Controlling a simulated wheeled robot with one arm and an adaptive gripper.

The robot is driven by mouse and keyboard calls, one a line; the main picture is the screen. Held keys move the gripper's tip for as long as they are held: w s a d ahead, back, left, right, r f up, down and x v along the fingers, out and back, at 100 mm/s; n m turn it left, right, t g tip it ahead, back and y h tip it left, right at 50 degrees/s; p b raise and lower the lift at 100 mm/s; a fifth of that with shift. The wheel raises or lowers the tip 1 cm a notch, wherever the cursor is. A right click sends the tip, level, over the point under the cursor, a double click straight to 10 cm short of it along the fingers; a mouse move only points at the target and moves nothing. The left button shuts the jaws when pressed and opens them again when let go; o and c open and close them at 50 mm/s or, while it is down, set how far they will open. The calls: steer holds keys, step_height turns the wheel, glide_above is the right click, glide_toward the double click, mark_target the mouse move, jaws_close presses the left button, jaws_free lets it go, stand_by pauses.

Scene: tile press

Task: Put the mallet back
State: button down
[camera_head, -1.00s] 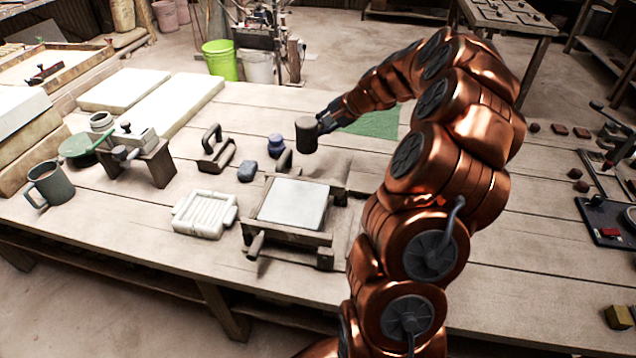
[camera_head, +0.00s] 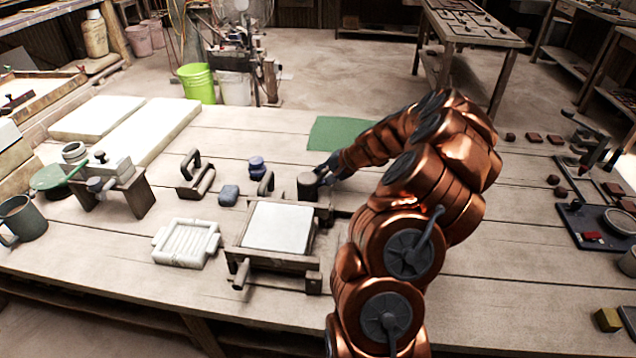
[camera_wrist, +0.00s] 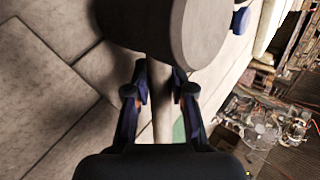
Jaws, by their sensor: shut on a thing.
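The mallet has a dark, round head (camera_head: 307,187) and shows at the back right of the tile press (camera_head: 278,228). In the wrist view, its pale grey head (camera_wrist: 205,35) is large at the top, and its handle (camera_wrist: 161,105) runs down between my fingers. My gripper (camera_head: 324,173) is shut on the handle; both fingers show in the wrist view (camera_wrist: 160,92). A green mat (camera_head: 338,132) lies flat on the table behind the mallet. I cannot tell how high the mallet head is above the table.
A white ribbed tile mould (camera_head: 186,243) lies left of the press. A grey mug (camera_head: 20,219) is at far left. Bare planks lie around the green mat.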

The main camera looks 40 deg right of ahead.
steer(key=shift+f, duration=0.9)
steer(key=shift+f, duration=0.2)
steer(key=c, duration=1.3)
jaws_free()
steer(key=shift+r, duration=0.1)
